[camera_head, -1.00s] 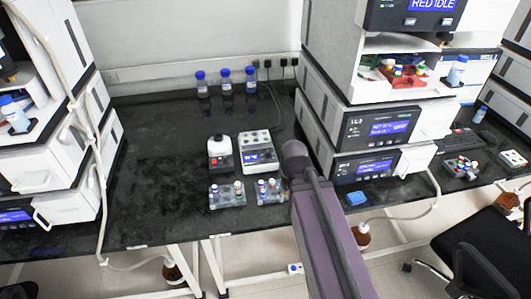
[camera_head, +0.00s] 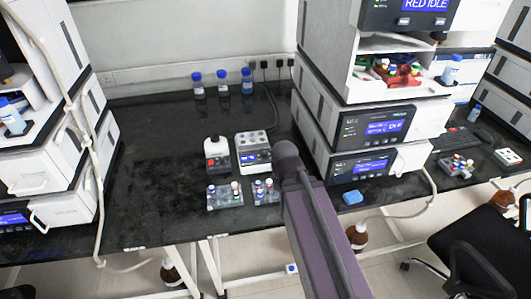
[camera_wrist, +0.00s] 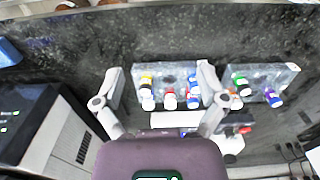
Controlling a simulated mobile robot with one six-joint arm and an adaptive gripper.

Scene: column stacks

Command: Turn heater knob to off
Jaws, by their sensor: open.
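A grey-white block with round wells (camera_head: 253,142) and a small blue display, apparently the heater, stands on the black bench in the head view. Its knob is too small to make out. In the wrist view its pale body (camera_wrist: 175,119) shows partly between my fingers, the rest hidden by my gripper. My gripper (camera_wrist: 159,72) is open with nothing between its fingers, over the bench near the heater and a vial rack (camera_wrist: 165,77). Its contact with anything cannot be told. In the head view my arm hides the gripper.
A small white-topped device (camera_head: 217,149) stands left of the heater. Two vial racks, one at the left (camera_head: 225,197), stand in front. Blue-capped bottles (camera_head: 223,84) stand behind. An instrument stack (camera_head: 372,127) rises at the right. The bench's left part is clear.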

